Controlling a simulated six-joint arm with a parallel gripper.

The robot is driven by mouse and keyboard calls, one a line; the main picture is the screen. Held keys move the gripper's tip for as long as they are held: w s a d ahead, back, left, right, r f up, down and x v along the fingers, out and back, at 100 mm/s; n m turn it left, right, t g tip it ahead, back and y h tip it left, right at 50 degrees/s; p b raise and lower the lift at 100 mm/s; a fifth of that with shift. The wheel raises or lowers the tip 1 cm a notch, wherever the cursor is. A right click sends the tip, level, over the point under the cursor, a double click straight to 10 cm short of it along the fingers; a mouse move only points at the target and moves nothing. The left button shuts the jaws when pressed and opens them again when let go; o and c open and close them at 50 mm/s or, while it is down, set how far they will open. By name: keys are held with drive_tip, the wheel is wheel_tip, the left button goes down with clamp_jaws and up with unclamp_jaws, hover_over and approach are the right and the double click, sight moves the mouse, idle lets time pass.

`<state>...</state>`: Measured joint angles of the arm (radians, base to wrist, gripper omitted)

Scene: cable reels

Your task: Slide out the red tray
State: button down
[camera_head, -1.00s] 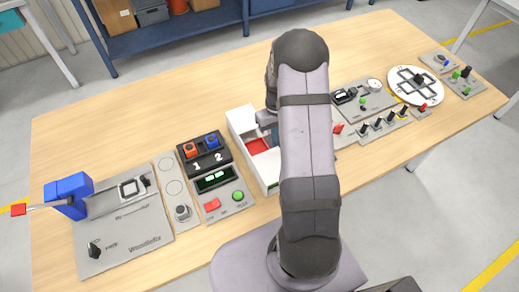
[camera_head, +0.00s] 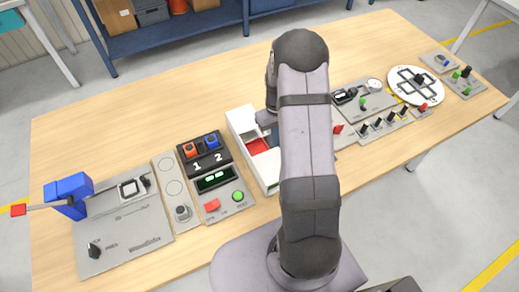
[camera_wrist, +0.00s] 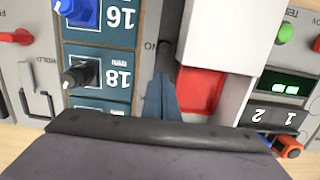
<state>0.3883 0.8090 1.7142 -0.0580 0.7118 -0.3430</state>
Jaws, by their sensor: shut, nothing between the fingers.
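The red tray (camera_head: 258,146) shows as a flat red surface inside a white housing (camera_head: 240,118), just left of my arm in the head view. In the wrist view the red tray (camera_wrist: 200,92) lies right of my fingers, with the white housing (camera_wrist: 225,35) partly covering it. My gripper (camera_wrist: 160,88) is shut and empty. Its fingers are over the strip between the red tray and a blue panel, and I cannot tell whether they touch anything. In the head view my arm hides the fingertips and the right side of the housing.
The blue panel (camera_wrist: 97,55), marked 16 and 18, carries a blue knob (camera_wrist: 78,10) and a black knob (camera_wrist: 80,75) close to my fingers. A control box with a green display (camera_head: 213,178) stands left of the housing. The table's far middle is bare.

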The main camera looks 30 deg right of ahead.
drive_tip(key=c, duration=2.1)
unclamp_jaws()
drive_tip(key=shift+r, duration=0.1)
wheel_tip(320, 180, up, 7)
drive_tip(key=p, duration=0.5)
drive_tip(key=shift+p, duration=0.3)
